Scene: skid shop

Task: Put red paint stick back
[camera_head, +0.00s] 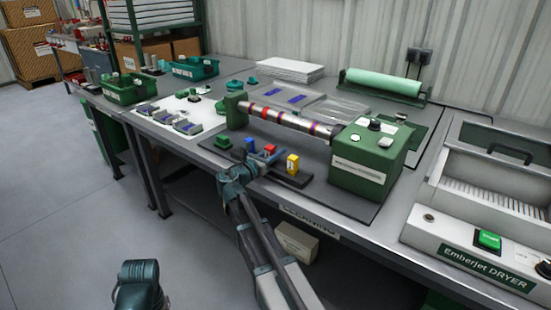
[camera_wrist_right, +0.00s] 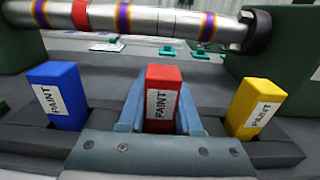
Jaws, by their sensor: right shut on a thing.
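The red paint stick (camera_wrist_right: 162,98) is a red block with a white PAINT label. It stands between the two blue fingers of my right gripper (camera_wrist_right: 161,112), which is shut on it. In the head view the red stick (camera_head: 270,149) shows at the fingers of my right gripper (camera_head: 266,157), over the dark rack (camera_head: 278,173) in front of the striped roller. The stick's lower end is hidden by the gripper, so I cannot tell whether it is seated. Part of my left arm shows at the bottom left; its fingers do not show.
The blue paint stick (camera_wrist_right: 57,95) and yellow paint stick (camera_wrist_right: 256,107) stand on either side of the red one. The striped roller (camera_head: 285,121) and green machine housing (camera_head: 367,160) are close behind. A green block (camera_head: 223,142) lies left of the rack. The dryer (camera_head: 480,225) is at right.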

